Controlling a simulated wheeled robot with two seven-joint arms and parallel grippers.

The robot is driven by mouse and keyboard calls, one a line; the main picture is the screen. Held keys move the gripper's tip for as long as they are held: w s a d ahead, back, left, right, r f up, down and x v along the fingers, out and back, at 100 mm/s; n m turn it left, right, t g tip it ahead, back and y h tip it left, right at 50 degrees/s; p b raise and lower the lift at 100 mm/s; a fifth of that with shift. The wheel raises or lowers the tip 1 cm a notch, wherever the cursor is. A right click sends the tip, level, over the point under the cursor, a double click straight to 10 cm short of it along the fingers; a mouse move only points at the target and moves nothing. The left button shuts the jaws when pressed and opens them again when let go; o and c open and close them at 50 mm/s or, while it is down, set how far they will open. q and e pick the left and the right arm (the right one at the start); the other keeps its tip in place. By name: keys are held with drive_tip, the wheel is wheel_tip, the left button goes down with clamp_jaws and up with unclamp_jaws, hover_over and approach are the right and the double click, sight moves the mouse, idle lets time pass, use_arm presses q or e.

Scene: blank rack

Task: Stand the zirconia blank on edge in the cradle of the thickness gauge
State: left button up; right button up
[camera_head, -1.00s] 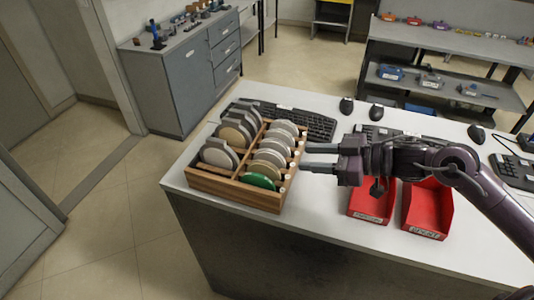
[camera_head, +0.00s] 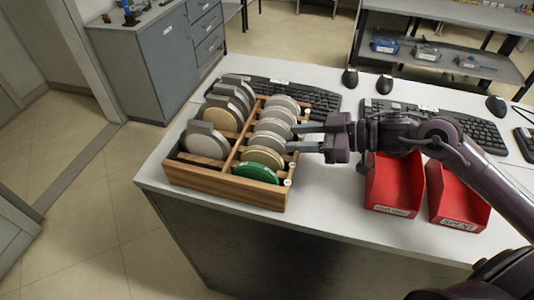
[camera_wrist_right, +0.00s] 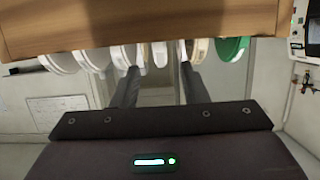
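A wooden rack (camera_head: 228,187) holds two rows of discs on edge. The right row has pale discs (camera_head: 271,128), a tan one (camera_head: 256,172) and a green one (camera_head: 258,180) at the near end. Which is the zirconia blank is not clear. My right gripper (camera_head: 292,138) is at the rack's right side, fingers pointing left at the right row. In the right wrist view its fingers (camera_wrist_right: 158,68) are apart, with a pale disc (camera_wrist_right: 160,53) between their tips and a gap showing. My left gripper is not in view. I cannot identify the thickness gauge or its cradle.
Two red bins (camera_head: 394,185) and (camera_head: 458,196) stand right of the rack, below my right arm. Keyboards (camera_head: 290,94) and mice lie behind. A white device with a screen (camera_wrist_right: 306,32) shows at the wrist view's edge. Bare tabletop (camera_head: 325,205) lies between rack and bins.

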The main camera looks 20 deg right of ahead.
sight(282, 139)
drive_tip(key=shift+w+a+f, duration=0.3)
drive_tip(key=shift+a+f, duration=0.05)
drive_tip(key=shift+a, duration=0.2)
drive_tip(key=shift+w+a+f+p, duration=0.25)
drive_tip(key=shift+w+a+p, duration=0.1)
drive_tip(key=shift+a, duration=0.1)
drive_tip(key=shift+w+a+f, duration=0.1)
drive_tip(key=shift+w+a, duration=0.2)
drive_tip(key=shift+a, duration=0.05)
drive_tip(key=p+x, duration=0.1)
drive_tip(key=x, duration=0.3)
drive_tip(key=shift+w+a+f, duration=0.1)
drive_tip(key=shift+a+f, duration=0.1)
drive_tip(key=c, duration=0.4)
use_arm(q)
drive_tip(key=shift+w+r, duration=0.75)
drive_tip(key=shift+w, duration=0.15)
use_arm(e)
clamp_jaws()
drive_tip(key=shift+r, duration=0.1)
